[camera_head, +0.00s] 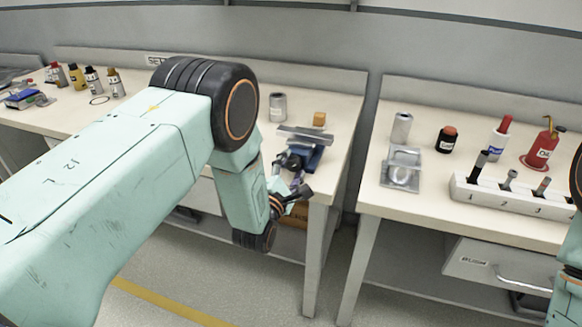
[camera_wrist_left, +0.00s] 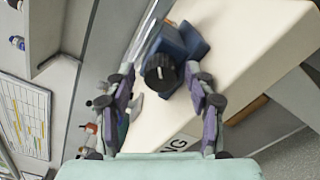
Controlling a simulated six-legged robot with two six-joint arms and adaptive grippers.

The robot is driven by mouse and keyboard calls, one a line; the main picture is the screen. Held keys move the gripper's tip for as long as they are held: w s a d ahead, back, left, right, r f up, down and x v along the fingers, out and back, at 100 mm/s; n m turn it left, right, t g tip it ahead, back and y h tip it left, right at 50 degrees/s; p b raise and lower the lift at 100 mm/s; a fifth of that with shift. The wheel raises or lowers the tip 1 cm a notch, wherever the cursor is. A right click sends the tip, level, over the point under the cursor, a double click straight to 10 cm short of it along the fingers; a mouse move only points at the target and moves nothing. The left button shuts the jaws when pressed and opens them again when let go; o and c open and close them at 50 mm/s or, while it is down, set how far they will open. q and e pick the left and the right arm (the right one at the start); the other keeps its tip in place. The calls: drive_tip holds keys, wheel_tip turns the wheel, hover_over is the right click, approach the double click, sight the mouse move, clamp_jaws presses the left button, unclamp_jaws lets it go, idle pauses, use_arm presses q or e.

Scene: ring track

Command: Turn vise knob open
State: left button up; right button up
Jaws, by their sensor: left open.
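The blue vise (camera_head: 313,157) stands at the front right corner of the left bench, with a grey metal bar across its top. It also shows in the left wrist view (camera_wrist_left: 184,44). Its round black knob (camera_wrist_left: 160,72) has a white line mark and faces the left wrist camera. My left gripper (camera_head: 285,178) is open in front of the vise. In the left wrist view, its two fingertips (camera_wrist_left: 160,76) stand on either side of the knob. I cannot tell whether they touch it. My right gripper is not in view.
Several bottles stand far left.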

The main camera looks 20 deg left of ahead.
use_arm(q)
drive_tip(key=s, duration=0.7)
drive_tip(key=shift+s+a, duration=0.15)
drive_tip(key=shift+s, duration=0.25)
drive_tip(key=s+a+f+m+g, duration=0.2)
drive_tip(key=s+f+m+g, duration=0.6)
drive_tip(key=s+f+m, duration=0.55)
drive_tip(key=s+f+m+g, duration=0.2)
drive_tip(key=s+m+g, duration=0.3)
drive_tip(key=s, duration=0.8)
drive_tip(key=s+a+f+m+g, duration=0.1)
drive_tip(key=s+m+g, duration=0.4)
drive_tip(key=s, duration=0.7)
drive_tip(key=shift+s+a+f+y, duration=0.3)
drive_tip(key=shift+s+f, duration=0.1)
drive_tip(key=shift+f, duration=0.2)
